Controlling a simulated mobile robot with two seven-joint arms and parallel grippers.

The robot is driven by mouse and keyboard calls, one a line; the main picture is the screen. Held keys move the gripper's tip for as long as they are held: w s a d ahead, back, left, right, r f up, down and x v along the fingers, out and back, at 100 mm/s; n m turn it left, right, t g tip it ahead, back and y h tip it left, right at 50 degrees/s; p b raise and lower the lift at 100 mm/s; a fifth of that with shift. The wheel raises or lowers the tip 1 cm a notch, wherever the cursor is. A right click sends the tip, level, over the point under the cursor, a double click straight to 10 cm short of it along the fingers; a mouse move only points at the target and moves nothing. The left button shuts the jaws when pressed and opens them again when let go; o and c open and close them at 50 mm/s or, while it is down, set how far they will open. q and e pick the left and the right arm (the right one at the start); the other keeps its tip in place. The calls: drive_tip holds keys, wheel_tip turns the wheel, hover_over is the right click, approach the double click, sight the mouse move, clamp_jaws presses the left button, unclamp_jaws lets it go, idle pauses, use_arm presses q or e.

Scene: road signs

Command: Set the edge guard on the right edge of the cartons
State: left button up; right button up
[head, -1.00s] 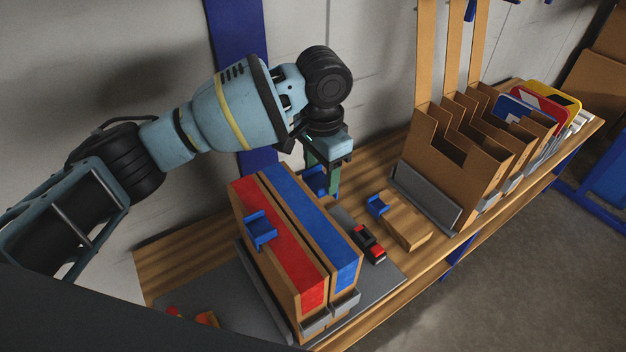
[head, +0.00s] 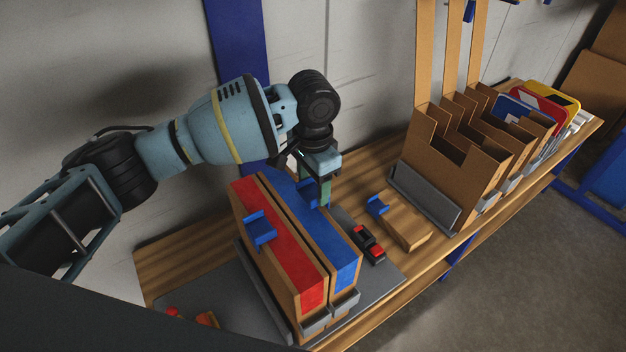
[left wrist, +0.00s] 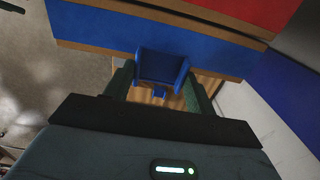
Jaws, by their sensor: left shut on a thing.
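Two tall cartons stand side by side on the bench, one with a red top (head: 288,262) and one with a blue top (head: 325,238). My left gripper (head: 318,194) is shut on a blue edge guard (head: 309,188) at the right edge of the blue-topped carton. In the left wrist view the guard (left wrist: 162,66) sits between the green fingers and overlaps the blue carton top (left wrist: 150,34); whether it touches the carton I cannot tell. Another blue guard (head: 261,231) sits on the left edge of the red-topped carton. My right gripper is not in view.
A black and red item (head: 369,244) lies near the cartons. A cardboard rack (head: 455,165) holding signs stands farther right. The wall is close behind.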

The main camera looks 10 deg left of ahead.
sight(313, 193)
use_arm(q)
drive_tip(key=shift+f, duration=0.4)
drive_tip(key=o, duration=1)
wheel_tip(313, 193, up, 13)
drive_tip(key=shift+r, duration=0.1)
